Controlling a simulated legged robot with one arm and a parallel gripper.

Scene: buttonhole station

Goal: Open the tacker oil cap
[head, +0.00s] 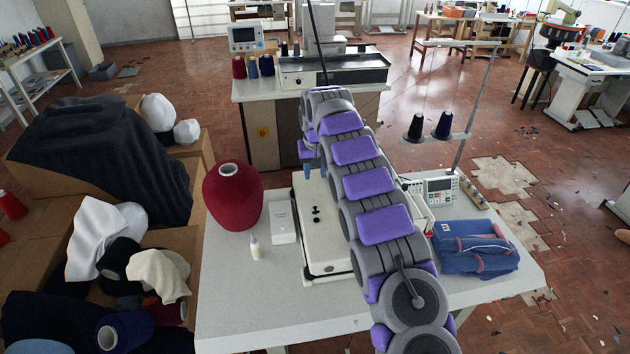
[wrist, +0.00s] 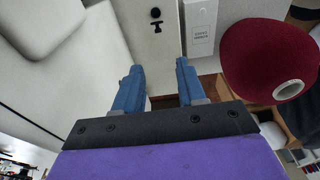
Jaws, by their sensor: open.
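The cream-white tacker (head: 330,250) stands on the white table, partly hidden behind my arm. Small black round parts (head: 316,211) sit on its top plate. They also show in the wrist view as a black knob (wrist: 155,13) with a smaller dark piece below it. I cannot tell for certain which of these is the oil cap. My gripper (wrist: 160,68) is open and empty, its two blue fingers apart. In the wrist picture the black parts lie beyond the fingertips, between their lines. In the head view my gripper (head: 307,171) shows only in part, beyond the black parts.
A dark red yarn cone (head: 233,197), a white labelled box (head: 283,221) and a small white bottle (head: 254,248) stand left of the tacker. A control panel (head: 432,191) and folded denim (head: 474,248) are to the right. The table's front left (head: 240,310) is clear.

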